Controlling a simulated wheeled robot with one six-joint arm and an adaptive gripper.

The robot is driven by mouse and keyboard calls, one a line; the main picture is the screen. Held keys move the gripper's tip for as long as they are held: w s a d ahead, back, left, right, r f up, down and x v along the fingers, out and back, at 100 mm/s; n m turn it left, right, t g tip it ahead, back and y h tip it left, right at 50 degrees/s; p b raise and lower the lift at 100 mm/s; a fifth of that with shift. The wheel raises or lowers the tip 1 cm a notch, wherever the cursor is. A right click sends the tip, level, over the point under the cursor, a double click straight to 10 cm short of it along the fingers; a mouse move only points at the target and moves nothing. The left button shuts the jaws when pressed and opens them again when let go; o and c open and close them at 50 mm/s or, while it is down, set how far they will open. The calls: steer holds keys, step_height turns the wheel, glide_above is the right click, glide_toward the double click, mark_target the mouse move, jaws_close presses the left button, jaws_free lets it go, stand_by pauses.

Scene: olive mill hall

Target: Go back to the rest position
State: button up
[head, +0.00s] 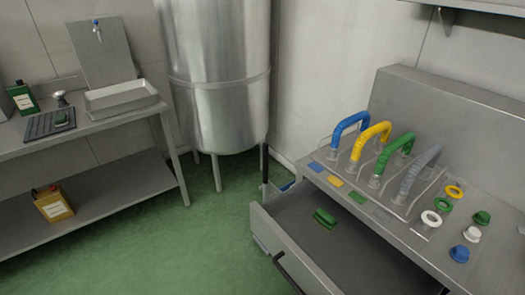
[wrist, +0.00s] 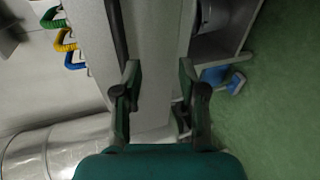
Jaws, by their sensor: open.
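My gripper (wrist: 159,80) shows in the wrist view with its two dark fingers spread apart and nothing between them. It is not clearly seen in the head view. Beyond the fingers is a plain grey metal surface. A drawer (head: 278,240) under the steel bench stands open in the head view. A green object (head: 325,218) lies in it, apart from the drawer walls.
The bench carries blue (head: 349,122), yellow (head: 371,135), green (head: 393,150) and grey (head: 420,165) hoses, with rings and caps at right. A steel tank (head: 217,75) stands behind. A side table (head: 140,112) is at left. The green floor (head: 190,240) between is clear.

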steer(key=s+d+f+n+y, duration=0.1)
steer(key=s+d+f+y, duration=0.45)
steer(key=d+f, duration=0.3)
steer(key=s+d+y, duration=0.3)
steer(key=s, duration=0.6)
steer(key=s+r+m+t, duration=0.1)
steer(key=s+r+m, duration=0.2)
steer(key=r, duration=0.5)
steer(key=s+r+m+t+y, duration=0.1)
steer(key=s+r+m+t, duration=0.1)
steer(key=s+r, duration=0.4)
steer(key=s+r+m+t+y, duration=0.1)
steer(key=s+r+m, duration=0.3)
steer(key=r, duration=0.6)
steer(key=shift+s+d+r+m+t, duration=0.15)
steer(key=shift+s+d+m+t, duration=0.15)
steer(key=shift+s+d+t, duration=0.25)
